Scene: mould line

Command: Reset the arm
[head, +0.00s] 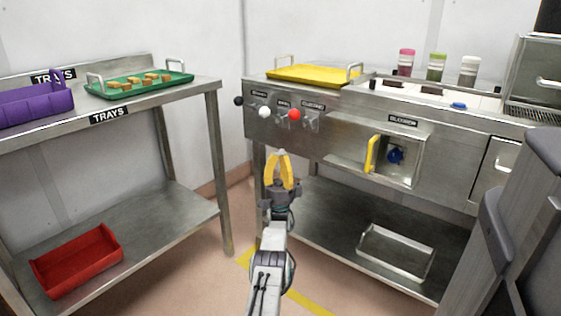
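My arm reaches forward from the bottom middle of the head view. My gripper (281,154) has yellow fingers that point away and up, with their tips close together and nothing visible between them.
The left bench (205,88) carries a purple tray (38,104) and a green tray (180,78) with several tan pieces; a red tray (78,260) is below. The right machine (345,125) has knobs, a yellow tray (312,74) and a yellow handle (371,154). A metal tray (396,252) is underneath.

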